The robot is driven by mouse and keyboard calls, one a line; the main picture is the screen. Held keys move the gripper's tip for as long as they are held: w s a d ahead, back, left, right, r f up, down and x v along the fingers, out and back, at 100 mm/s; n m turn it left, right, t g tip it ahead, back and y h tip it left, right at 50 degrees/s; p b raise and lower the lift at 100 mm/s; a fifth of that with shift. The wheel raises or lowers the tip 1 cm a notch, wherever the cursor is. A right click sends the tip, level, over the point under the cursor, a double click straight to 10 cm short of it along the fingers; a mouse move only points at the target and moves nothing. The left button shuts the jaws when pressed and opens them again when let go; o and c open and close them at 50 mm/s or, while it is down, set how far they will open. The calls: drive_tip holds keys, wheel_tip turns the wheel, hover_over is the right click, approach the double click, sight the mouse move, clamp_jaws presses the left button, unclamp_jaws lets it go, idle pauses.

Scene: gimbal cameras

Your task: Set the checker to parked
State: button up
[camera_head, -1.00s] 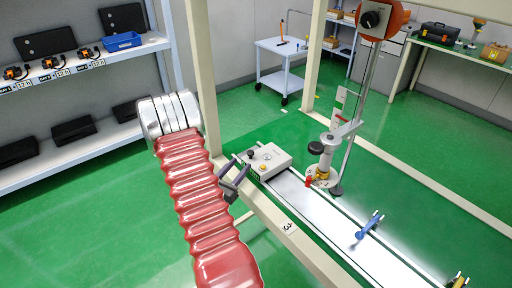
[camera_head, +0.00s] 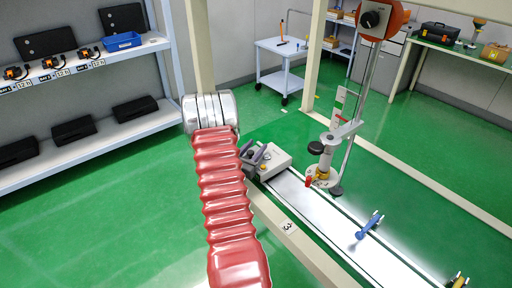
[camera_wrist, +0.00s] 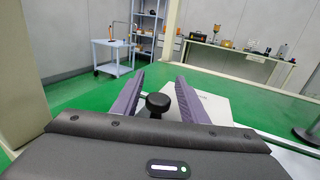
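A small pale box (camera_head: 276,162) with controls on top sits at the far end of the metal rail; it may be the checker, but no label tells. My gripper (camera_head: 255,153) is at its left side and hides part of it. In the wrist view, my gripper (camera_wrist: 160,80) is open, with its two purple-grey fingers apart. A round black knob (camera_wrist: 157,102) stands between and just beyond the fingers, with gaps on both sides. The pale box (camera_wrist: 215,107) shows behind the right finger. The knob's setting cannot be read.
A pale frame post (camera_head: 200,60) and a numbered beam (camera_head: 288,227) stand close to my arm. A vertical column stand (camera_head: 325,160) rises right of the box. A blue-handled clamp (camera_head: 368,226) is on the rail (camera_head: 340,230). Shelves (camera_head: 100,130) line the left.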

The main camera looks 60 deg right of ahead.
drive_tip(key=shift+d, duration=0.2)
drive_tip(key=shift+c, duration=0.6)
clamp_jaws()
